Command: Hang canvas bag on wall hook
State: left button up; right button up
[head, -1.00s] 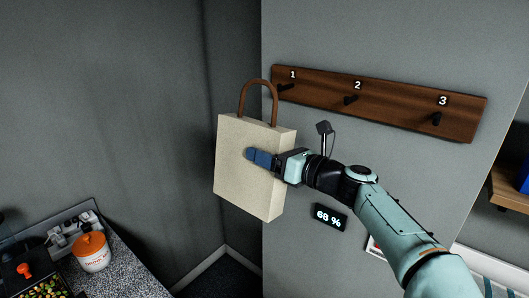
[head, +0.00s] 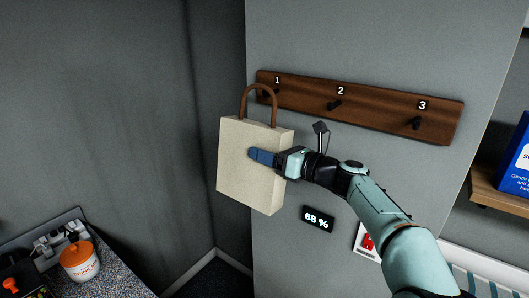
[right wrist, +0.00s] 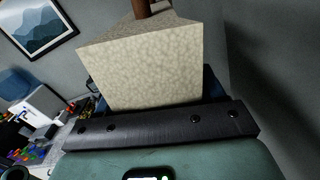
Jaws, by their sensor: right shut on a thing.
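The cream canvas bag (head: 240,170) has a brown arched handle (head: 258,100) standing up from its top. My right gripper (head: 264,157) is shut on the bag's side and holds it upright in the air. The bag also fills the middle of the right wrist view (right wrist: 145,68). A dark wooden hook board (head: 370,108) on the wall carries black hooks numbered 1, 2 and 3. The handle overlaps hook 1 (head: 263,93) in the head view; I cannot tell whether they touch. Hook 2 (head: 334,105) and hook 3 (head: 415,123) are bare. My left gripper is not in view.
A small display reading 68 % (head: 318,219) is on the wall below the board. A counter with an orange-lidded jar (head: 79,260) is at lower left. A shelf with a blue box (head: 517,160) is at right. A wall corner lies left of the board.

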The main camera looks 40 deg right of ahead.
jog(key=shift+w+d+p, duration=0.25)
jog(key=shift+d+p, duration=0.05)
jog(key=shift+d, duration=0.45)
jog(key=shift+w+d+p, duration=0.2)
jog(key=shift+d+p, duration=0.1)
jog(key=shift+d, duration=0.45)
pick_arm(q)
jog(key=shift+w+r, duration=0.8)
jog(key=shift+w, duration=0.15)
pick_arm(e)
jog(key=shift+d+f, duration=0.5)
jog(key=shift+d, duration=0.05)
jog(key=shift+w, duration=0.15)
